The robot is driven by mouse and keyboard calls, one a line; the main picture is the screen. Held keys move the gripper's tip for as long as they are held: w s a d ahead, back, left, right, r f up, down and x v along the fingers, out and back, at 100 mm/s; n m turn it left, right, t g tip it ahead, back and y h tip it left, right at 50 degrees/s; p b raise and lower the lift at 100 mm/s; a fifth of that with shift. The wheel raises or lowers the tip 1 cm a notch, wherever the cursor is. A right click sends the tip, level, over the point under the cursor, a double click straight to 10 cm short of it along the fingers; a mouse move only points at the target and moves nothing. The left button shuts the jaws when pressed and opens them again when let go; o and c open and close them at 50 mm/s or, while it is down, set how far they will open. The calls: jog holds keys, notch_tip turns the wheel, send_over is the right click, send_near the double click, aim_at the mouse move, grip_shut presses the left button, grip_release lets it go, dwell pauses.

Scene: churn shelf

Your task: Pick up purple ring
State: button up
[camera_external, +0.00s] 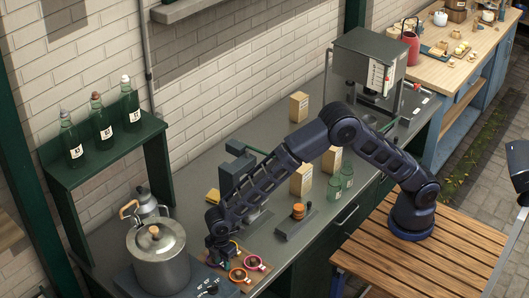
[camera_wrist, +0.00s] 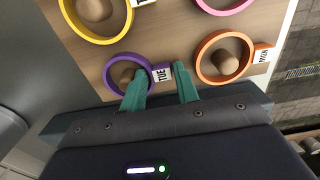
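The purple ring (camera_wrist: 108,66) lies on a wooden board (camera_wrist: 165,30) in the wrist view, around a round brown knob (camera_wrist: 127,76), with a white "TUE" tag (camera_wrist: 161,74) on its right side. My gripper (camera_wrist: 158,69) is open, its two teal fingers apart. The left fingertip overlaps the ring's lower right part, and the right fingertip is just right of the tag. Whether they touch is unclear.
An orange ring (camera_wrist: 200,58) lies right of the purple one, a yellow ring (camera_wrist: 97,40) at upper left and a pink ring (camera_wrist: 224,10) at upper right. A steel pot (camera_external: 160,262) stands close left of my gripper. A black stand with orange discs (camera_external: 298,211) is to the right.

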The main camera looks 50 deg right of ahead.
jog(key=c, duration=0.5)
jog(key=shift+r, duration=0.15)
